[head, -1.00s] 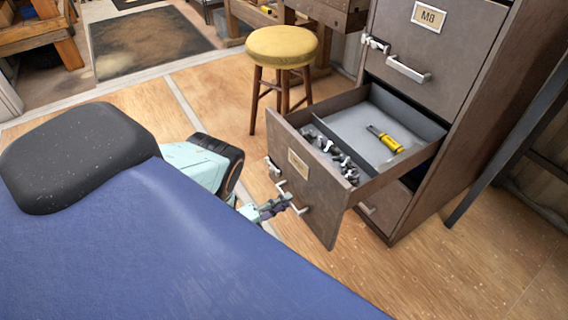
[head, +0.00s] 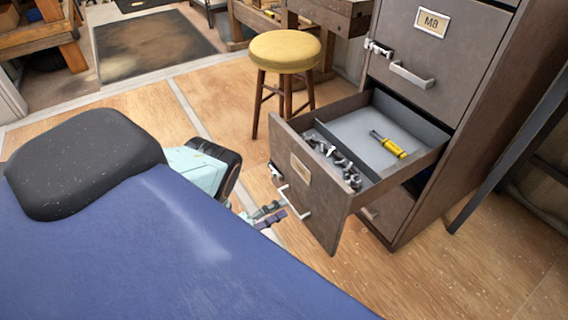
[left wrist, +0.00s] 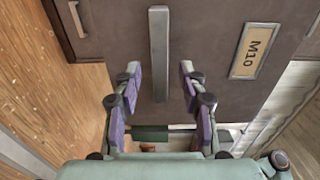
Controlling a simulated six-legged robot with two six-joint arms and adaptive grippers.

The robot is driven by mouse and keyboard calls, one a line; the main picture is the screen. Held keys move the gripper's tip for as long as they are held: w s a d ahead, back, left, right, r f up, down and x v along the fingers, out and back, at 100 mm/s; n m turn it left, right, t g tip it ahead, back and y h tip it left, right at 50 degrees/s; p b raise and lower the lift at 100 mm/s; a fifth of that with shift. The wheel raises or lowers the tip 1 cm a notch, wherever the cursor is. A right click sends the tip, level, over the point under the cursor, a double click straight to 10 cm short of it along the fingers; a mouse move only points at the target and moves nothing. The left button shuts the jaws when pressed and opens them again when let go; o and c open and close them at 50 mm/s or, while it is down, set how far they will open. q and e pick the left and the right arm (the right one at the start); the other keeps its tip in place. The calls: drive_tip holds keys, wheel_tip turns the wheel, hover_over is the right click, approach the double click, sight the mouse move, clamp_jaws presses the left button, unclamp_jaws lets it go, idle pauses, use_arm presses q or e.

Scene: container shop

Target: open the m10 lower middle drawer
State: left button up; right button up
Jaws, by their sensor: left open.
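The M10 drawer (head: 318,215) is pulled well out of the cabinet. Its label (left wrist: 252,50) reads M10 in the left wrist view. Its pale bar handle (head: 294,200) is on the front panel; in the left wrist view the handle (left wrist: 158,45) lines up with the gap between my fingers. My left gripper (head: 271,213) is open, just off the drawer front, with a small gap to the handle in the head view. It also shows in the left wrist view (left wrist: 160,72), with nothing gripped. My right gripper is not in view.
The drawer holds several metal parts (head: 335,160) and a yellow-handled tool (head: 388,144). A shut M8 drawer (head: 435,60) is above; another drawer (head: 386,212) is below. A yellow stool (head: 284,52) stands behind. Wooden floor lies to the right.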

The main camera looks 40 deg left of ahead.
use_arm(q)
drive_tip(key=v, duration=0.9)
drive_tip(key=shift+s, duration=0.3)
